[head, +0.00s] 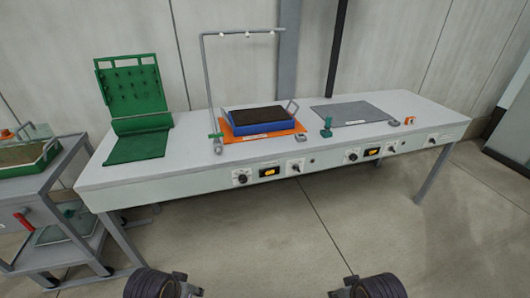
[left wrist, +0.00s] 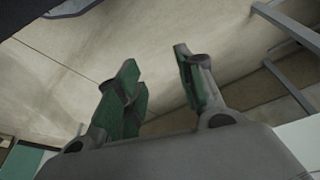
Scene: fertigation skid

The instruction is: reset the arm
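My left gripper (left wrist: 158,78) shows in the left wrist view with its two green-padded fingers apart and nothing between them. Beyond the fingers is bare floor. In the head view both of my arms show only as dark wrist parts at the bottom edge, in front of the bench (head: 225,172) and apart from it. The small bit of my right gripper (head: 349,286) at the bottom edge is too cut off to show its fingers.
On the bench are a green rack (head: 132,90), a blue tray of dark soil (head: 262,128) on an orange mat, a grey lamp frame (head: 207,90) and a grey mat (head: 345,113). A grey cart (head: 60,175) stands at left. Floor before the bench is clear.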

